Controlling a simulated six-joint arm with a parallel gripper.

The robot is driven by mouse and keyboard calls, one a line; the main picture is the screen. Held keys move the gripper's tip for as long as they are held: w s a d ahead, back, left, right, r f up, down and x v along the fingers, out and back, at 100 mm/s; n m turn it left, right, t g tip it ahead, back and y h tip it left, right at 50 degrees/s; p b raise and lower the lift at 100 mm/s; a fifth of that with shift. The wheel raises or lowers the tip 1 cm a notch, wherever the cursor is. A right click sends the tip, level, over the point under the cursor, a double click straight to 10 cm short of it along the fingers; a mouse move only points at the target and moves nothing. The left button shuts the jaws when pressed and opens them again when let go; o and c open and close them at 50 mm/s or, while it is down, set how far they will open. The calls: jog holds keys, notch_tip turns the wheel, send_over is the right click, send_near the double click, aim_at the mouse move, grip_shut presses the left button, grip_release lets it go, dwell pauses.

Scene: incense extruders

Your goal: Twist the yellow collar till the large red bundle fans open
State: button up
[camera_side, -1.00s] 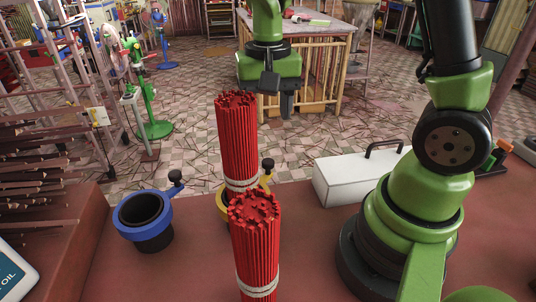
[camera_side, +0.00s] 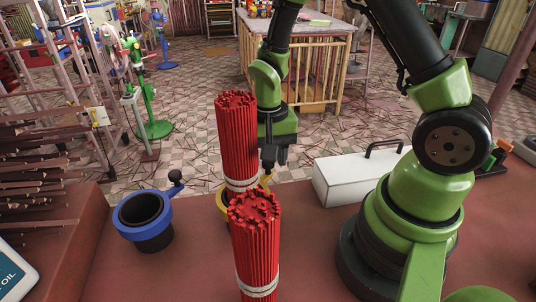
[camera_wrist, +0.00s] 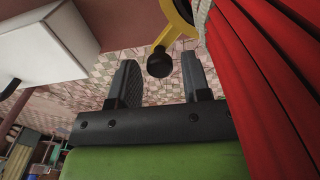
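A tall bundle of red sticks (camera_side: 237,140) stands upright in the yellow collar (camera_side: 222,198), with a white tie just above it. The collar is mostly hidden behind a nearer red bundle (camera_side: 256,245). The collar also shows in the wrist view (camera_wrist: 178,17), with its handle ending in a black knob (camera_wrist: 159,63). Red sticks (camera_wrist: 255,75) fill the right of that view. My gripper (camera_side: 275,164) points down just right of the tall bundle, at the knob. In the wrist view its fingers (camera_wrist: 160,62) are apart, and the knob appears between their tips; contact cannot be told.
A blue collar (camera_side: 145,218) with a black cup and knob stands to the left. A white box (camera_side: 350,180) with a black handle is to the right. The nearer bundle stands close in front of the yellow collar. Red tabletop (camera_side: 190,270) is bare at front left.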

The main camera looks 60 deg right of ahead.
grip_shut()
jog(key=shift+w, duration=0.1)
jog(key=w+a+n, duration=0.2)
jog(key=w+n, duration=0.3)
jog(key=n, duration=0.4)
jog(key=shift+w+a, duration=0.3)
jog(key=shift+w, duration=0.1)
jog(key=shift+n, duration=0.3)
jog(key=shift+o, duration=1.3)
grip_release()
